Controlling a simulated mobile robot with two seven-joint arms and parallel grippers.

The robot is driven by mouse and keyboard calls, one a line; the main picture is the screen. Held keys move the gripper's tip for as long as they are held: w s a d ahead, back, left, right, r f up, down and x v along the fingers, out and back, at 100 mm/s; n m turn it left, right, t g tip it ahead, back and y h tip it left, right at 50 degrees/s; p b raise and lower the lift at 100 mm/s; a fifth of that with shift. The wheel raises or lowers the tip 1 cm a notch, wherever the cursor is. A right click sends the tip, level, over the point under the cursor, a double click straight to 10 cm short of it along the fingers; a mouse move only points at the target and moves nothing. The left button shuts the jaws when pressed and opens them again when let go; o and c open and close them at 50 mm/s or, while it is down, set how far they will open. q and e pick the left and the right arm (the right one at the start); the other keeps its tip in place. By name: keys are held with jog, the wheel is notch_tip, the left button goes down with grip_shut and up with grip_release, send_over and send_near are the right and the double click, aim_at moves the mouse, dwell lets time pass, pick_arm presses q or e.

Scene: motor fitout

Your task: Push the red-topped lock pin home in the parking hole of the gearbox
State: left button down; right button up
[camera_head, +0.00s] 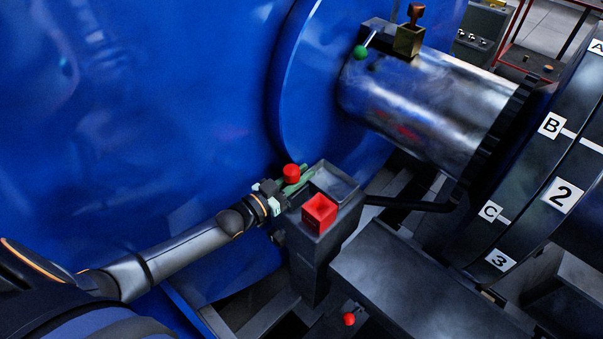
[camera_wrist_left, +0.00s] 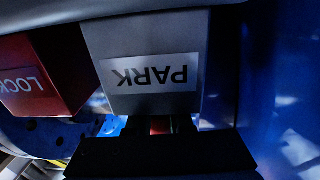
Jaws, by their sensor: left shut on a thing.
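The red-topped lock pin (camera_head: 291,173) stands at the end of my left arm, at the left edge of a dark box-shaped housing (camera_head: 312,262). My left gripper (camera_head: 283,190) is shut around the pin below its red top. In the left wrist view, a bit of red (camera_wrist_left: 160,125) shows between the dark fingers (camera_wrist_left: 158,132), close to a grey block (camera_wrist_left: 150,45) labelled PARK. A red block (camera_wrist_left: 45,75) labelled LOCK stands beside it; it also shows on the housing in the head view (camera_head: 319,214). The pin's lower end and any hole under it are hidden.
A large blue casing (camera_head: 150,110) fills the left, close behind my left arm. A metal cylinder (camera_head: 425,105) bears a green-knobbed lever (camera_head: 361,52). A black drum (camera_head: 535,185) with lettered labels stands right. A red knob (camera_head: 349,319) sits low in front.

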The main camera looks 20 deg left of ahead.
pick_arm(q)
jog(key=c, duration=0.7)
grip_release()
jog(key=shift+c, duration=0.2)
jog(key=v, duration=1.2)
jog(key=shift+s+p, duration=0.25)
jog(key=shift+p, duration=0.2)
jog(key=shift+a, duration=0.1)
jog(key=p+v, duration=0.4)
jog(key=v, duration=0.8)
jog(key=shift+d, duration=0.3)
jog(key=shift+s, duration=0.1)
